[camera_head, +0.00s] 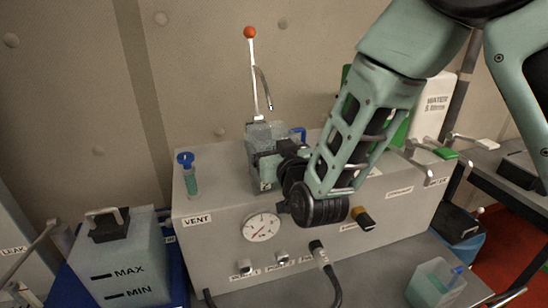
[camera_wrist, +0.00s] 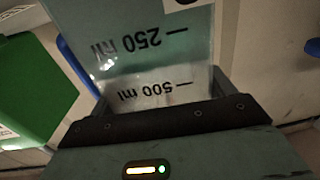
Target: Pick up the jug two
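A clear jug (camera_head: 264,134) stands at the back of the grey bench box in the head view, partly hidden by my gripper. In the wrist view the jug (camera_wrist: 155,60) shows upside-down marks of 250 ml and 500 ml. A white label is cut off at the top edge, so its number cannot be read. My gripper (camera_head: 264,172) is at the jug, with a finger on each side of it in the wrist view (camera_wrist: 160,100). The jug fills nearly all the space between the fingers. Whether both fingers press on it cannot be told.
A red-knobbed lever (camera_head: 251,70) rises behind the jug. A white water container (camera_head: 432,105) is at right. A green object (camera_wrist: 35,80) lies left of the jug. A gauge (camera_head: 261,227) is on the box front.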

